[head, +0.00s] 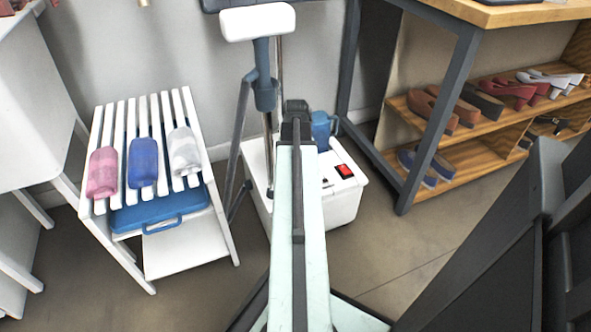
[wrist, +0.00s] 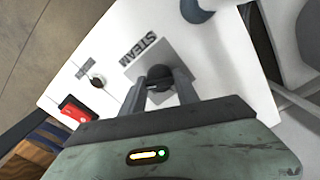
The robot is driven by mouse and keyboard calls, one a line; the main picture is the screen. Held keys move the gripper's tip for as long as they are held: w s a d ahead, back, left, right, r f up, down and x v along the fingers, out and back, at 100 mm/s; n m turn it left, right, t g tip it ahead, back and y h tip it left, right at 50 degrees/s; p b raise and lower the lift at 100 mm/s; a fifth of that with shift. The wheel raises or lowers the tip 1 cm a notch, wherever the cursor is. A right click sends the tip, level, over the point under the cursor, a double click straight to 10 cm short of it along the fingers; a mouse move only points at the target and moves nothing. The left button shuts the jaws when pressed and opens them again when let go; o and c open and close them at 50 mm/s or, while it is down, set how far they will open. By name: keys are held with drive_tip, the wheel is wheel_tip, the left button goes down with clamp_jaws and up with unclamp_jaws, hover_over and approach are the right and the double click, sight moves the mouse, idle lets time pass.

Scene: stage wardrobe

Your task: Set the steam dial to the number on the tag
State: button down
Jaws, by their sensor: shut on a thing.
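The steamer's white base (head: 258,170) stands on the floor in the head view, mostly behind my arm. The dark round steam dial (wrist: 160,74) sits on that plate. My gripper (wrist: 158,88) is shut on the dial, one finger at each side. In the head view my gripper (head: 296,112) is over the base and hides the dial. I cannot make out the dial's numbers or pointer, and I see no readable tag.
A red switch (wrist: 76,111) and a small dark knob (wrist: 97,81) lie beside the dial. A blue container (head: 320,130) stands on the base. A white slatted rack (head: 190,215) with rolled cloths is left; a shoe shelf (head: 440,125) is right.

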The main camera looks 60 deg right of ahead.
drive_tip(key=shift+m, duration=0.4)
drive_tip(key=c, duration=0.9)
unclamp_jaws()
drive_tip(key=shift+r, duration=0.15)
wheel_tip(320, 180, up, 8)
drive_tip(key=p, duration=0.8)
drive_tip(key=shift+f, duration=0.25)
